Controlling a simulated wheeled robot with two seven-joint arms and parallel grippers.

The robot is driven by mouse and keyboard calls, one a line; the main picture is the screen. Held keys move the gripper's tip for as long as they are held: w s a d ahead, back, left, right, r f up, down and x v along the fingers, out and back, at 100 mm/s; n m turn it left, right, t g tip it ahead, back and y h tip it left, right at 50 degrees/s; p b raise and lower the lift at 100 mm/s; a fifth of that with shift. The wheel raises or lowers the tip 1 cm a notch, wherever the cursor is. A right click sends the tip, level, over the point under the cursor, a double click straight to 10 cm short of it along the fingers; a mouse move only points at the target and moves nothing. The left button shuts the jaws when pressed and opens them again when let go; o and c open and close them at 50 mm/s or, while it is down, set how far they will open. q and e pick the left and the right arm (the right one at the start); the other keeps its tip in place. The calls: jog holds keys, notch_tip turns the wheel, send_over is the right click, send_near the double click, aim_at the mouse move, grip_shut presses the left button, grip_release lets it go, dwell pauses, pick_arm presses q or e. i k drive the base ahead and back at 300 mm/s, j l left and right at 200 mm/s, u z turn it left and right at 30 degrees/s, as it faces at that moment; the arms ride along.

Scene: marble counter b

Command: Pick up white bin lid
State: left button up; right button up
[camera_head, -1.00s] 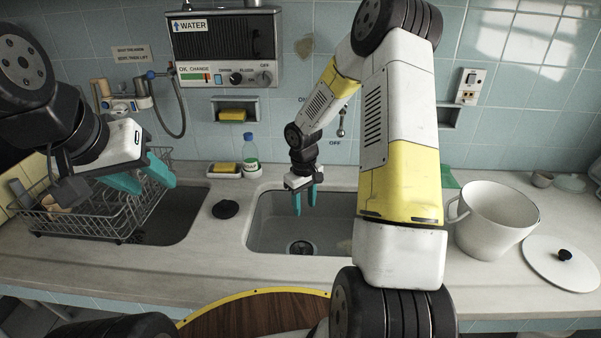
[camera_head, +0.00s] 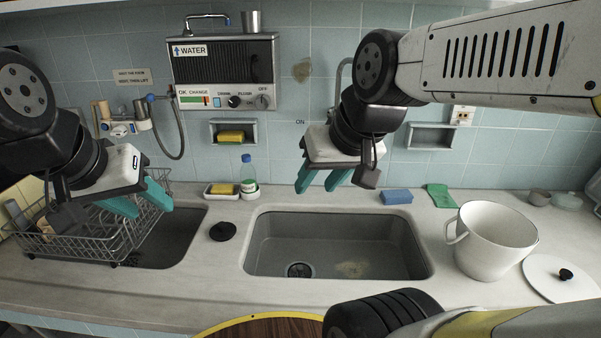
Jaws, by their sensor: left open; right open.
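The white bin lid (camera_head: 545,279) is a flat white disc with a black knob, lying on the counter at the far right, partly cut off by the picture edge. The white bin (camera_head: 494,240) stands upright and open beside it, to its left. My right gripper (camera_head: 323,181) is open and empty, raised above the back of the middle sink, far to the left of the lid. My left gripper (camera_head: 143,200) is open and empty above the dish rack at the left.
A wire dish rack (camera_head: 85,245) stands at the left. The middle sink (camera_head: 335,250) is an open basin with a drain. A blue sponge (camera_head: 397,197) and green cloth (camera_head: 441,196) lie behind it. A black disc (camera_head: 222,231) lies between the sinks. The front counter strip is clear.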

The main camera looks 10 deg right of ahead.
aim_at(558, 280)
jog(key=z, duration=2.55)
jog(key=i+l+u, duration=0.25)
jog(key=i+l, duration=0.2)
jog(key=i+l+u, duration=0.25)
jog(key=l, duration=0.25)
jog(key=i, duration=0.1)
